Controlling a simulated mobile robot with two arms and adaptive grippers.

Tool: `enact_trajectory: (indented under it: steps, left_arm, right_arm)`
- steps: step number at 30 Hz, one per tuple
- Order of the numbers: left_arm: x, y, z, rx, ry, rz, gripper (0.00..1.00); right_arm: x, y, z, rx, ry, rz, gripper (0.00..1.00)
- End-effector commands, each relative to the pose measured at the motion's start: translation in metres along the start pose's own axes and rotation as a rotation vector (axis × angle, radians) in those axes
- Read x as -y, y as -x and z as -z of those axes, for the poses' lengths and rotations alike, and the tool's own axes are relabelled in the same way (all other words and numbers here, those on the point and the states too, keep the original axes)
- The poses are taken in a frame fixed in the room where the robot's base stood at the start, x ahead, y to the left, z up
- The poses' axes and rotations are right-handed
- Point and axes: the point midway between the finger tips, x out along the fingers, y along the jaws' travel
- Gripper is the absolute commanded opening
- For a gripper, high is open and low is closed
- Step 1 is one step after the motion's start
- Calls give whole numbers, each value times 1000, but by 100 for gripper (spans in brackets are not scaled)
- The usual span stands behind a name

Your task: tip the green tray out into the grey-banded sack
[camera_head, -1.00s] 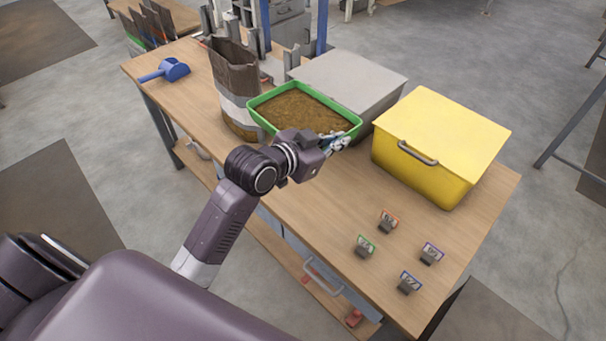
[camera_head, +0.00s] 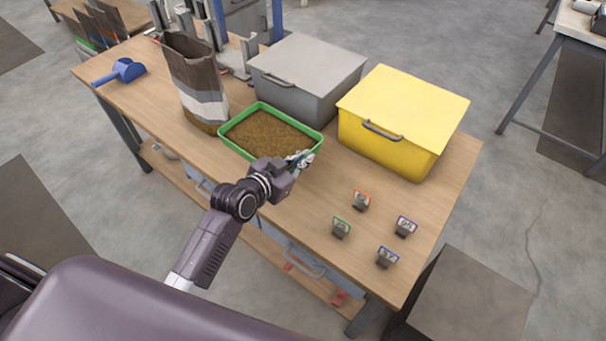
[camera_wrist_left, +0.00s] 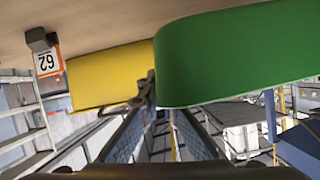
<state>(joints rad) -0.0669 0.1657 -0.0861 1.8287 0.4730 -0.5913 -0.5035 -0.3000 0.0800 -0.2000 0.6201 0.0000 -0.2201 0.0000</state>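The green tray (camera_head: 231,146), filled with brown pellets, is level and low over the table; I cannot tell whether it touches. My left gripper (camera_head: 300,159) is at its near right corner and appears shut on its rim. In the left wrist view, the tray's outer wall (camera_wrist_left: 235,55) fills the upper right. The left gripper's fingers (camera_wrist_left: 155,100) reach toward the rim's end; the exact contact is unclear. The brown sack with the grey-white band (camera_head: 200,105) stands upright and open just left of the tray. My right gripper is not in view.
A grey lidded box (camera_head: 310,65) stands behind the tray, and a yellow box (camera_head: 400,120) to its right. A blue scoop (camera_head: 124,71) lies far left on the table (camera_head: 300,215). Several numbered card holders (camera_head: 360,200) stand at front right.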

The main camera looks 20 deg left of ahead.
Motion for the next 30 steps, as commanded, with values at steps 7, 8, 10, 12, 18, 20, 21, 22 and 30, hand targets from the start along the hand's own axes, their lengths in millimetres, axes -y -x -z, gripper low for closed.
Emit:
enact_trajectory:
  steps: [7,8,10,12,18,20,21,22,30]
  left_arm:
    - [-4,-12,-26,-5,-4,1,0]
    - [-4,-13,-28,-5,-4,1,0]
    - [-6,-16,-34,-4,-4,1,0]
    - [-8,-20,-45,-3,-3,1,0]
    - [-10,-28,-63,-6,-7,2,0]
    - [-10,-29,-65,-6,-5,3,0]
    - [-10,-29,-66,-6,-5,3,0]
    - [-10,-29,-66,-6,-4,3,0]
    - [-12,-29,-68,-1,0,0,19]
  right_arm:
    - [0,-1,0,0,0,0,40]
    - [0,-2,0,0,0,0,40]
    - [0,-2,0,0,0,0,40]
    - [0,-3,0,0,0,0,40]
    - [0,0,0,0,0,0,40]
    - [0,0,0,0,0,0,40]
    - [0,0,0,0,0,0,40]
    - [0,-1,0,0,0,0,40]
    - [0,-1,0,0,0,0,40]
